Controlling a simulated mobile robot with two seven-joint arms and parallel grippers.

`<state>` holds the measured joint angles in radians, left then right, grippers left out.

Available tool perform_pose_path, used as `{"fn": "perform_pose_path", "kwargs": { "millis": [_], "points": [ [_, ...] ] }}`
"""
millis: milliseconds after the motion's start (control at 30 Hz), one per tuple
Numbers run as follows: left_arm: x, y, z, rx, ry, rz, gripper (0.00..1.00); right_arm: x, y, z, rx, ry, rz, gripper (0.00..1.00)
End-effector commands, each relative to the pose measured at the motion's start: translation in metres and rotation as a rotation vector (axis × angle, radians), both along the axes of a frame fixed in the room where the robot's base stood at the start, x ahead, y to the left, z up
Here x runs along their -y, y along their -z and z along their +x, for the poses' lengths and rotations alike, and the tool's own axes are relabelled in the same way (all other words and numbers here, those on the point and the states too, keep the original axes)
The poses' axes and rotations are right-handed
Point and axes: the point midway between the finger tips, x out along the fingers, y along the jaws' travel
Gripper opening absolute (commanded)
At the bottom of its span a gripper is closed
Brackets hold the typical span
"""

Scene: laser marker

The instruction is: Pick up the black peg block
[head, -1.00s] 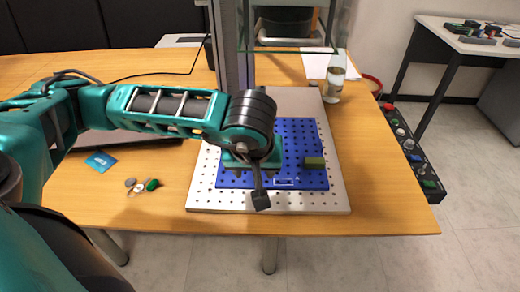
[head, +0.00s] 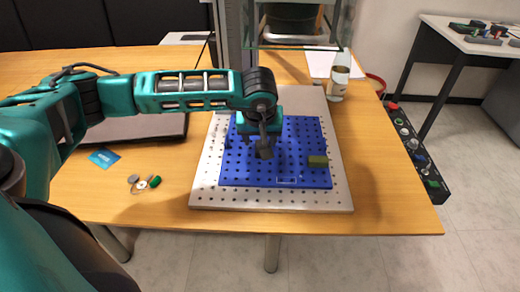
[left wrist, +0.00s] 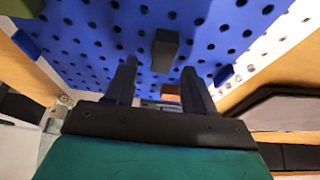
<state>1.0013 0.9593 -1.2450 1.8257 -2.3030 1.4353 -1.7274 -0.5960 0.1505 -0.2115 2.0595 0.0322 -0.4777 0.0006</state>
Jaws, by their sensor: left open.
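The black peg block (left wrist: 165,50) stands on the blue perforated plate (left wrist: 222,32) in the left wrist view. It appears as a dark upright block just beyond and between my fingertips, with no visible contact. My left gripper (left wrist: 159,68) is open and empty, its two dark fingers apart. In the head view my left gripper (head: 264,148) hangs over the middle of the blue plate (head: 300,140). I cannot make out the black block there; the gripper and wrist cover that area. My right gripper is not in view.
An olive block (head: 317,161) sits on the plate's right side. A brown block (left wrist: 170,90) shows beyond the fingers. The blue plate lies on a silver base (head: 270,201). A bottle (head: 338,78) and glass panel (head: 295,30) stand behind. Small discs (head: 140,185) lie left.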

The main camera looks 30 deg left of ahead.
Motion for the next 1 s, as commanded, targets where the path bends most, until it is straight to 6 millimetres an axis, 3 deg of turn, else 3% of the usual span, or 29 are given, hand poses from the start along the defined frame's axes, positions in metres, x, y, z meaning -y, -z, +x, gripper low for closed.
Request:
{"fn": "perform_pose_path", "kwargs": {
  "millis": [100,333,900,1000],
  "points": [
    [-0.002,0.0094,0.0029,0.0,0.0,0.001,0.54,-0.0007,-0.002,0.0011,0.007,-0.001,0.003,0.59],
    [-0.0023,0.0098,0.0033,0.001,0.0,0.001,0.54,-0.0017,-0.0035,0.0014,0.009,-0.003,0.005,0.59],
    [-0.0022,0.0094,0.0032,0.001,0.0,0.001,0.0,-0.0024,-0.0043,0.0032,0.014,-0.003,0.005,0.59],
    [-0.0022,0.0093,0.0033,0.001,0.0,0.001,0.0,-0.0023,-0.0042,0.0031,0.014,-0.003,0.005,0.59]
  ]
}}
